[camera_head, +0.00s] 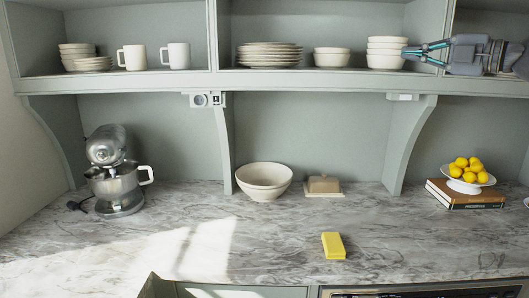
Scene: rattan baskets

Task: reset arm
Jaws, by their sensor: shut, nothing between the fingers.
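My gripper (424,49) is at the upper right of the head view, with my arm coming in from the right edge. Its fingers point left and are shut with nothing between them. It is in front of the upper shelf, where it overlaps a stack of white bowls (386,56); I cannot tell whether it touches them. A yellow block (333,245) lies on the marble counter (270,235), well below and to the left of my gripper.
A mixer (117,175) stands at the left. A cream bowl (264,180) and a butter dish (323,186) sit at the back middle. Books (465,197) carry a dish of lemons at the right. The shelf (270,78) holds plates and mugs. The front counter is mostly clear.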

